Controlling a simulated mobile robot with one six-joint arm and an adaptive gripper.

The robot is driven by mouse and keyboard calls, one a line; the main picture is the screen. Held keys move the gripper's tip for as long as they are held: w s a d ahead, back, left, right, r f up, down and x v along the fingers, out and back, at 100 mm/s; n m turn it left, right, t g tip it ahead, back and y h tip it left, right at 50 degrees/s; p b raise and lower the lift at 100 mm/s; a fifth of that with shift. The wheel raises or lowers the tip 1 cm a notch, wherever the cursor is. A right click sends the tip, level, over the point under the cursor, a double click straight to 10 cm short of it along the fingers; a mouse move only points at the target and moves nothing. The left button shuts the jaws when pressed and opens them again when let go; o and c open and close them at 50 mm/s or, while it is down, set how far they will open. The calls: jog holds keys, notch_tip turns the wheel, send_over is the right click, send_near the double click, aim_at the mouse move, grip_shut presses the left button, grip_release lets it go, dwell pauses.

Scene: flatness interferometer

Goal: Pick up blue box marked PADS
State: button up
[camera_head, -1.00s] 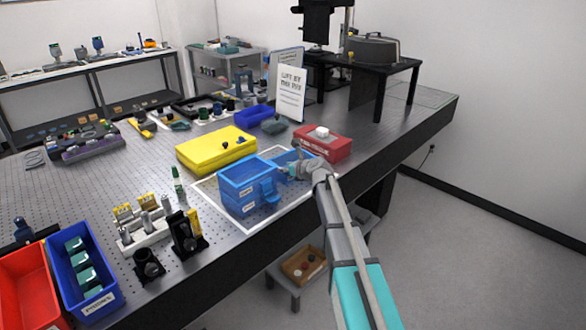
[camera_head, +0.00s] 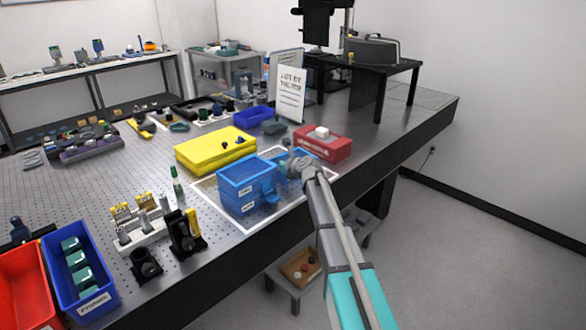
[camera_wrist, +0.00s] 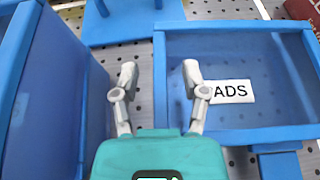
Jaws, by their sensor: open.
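An open blue box (camera_wrist: 240,132) with a white label (camera_wrist: 232,91) fills the right of the wrist view. The label reads "ADS"; my right finger covers what stands before it. My gripper (camera_wrist: 158,82) is open, with one finger on each side of this box's left wall as seen from above. The right finger is over the inside of the box, the left one over the gap beside it. I cannot tell whether they touch the wall. In the head view my gripper (camera_head: 292,166) partly hides this box (camera_head: 282,157).
A yellow case (camera_head: 215,148) lies behind, and a red box (camera_head: 322,148) stands to the right. The table's front edge is near.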

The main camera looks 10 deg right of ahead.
grip_shut()
jog(key=shift+r, duration=0.1)
dwell(0.6)
notch_tip(320, 180, up, 10)
jog(key=p, duration=1)
dwell(0.6)
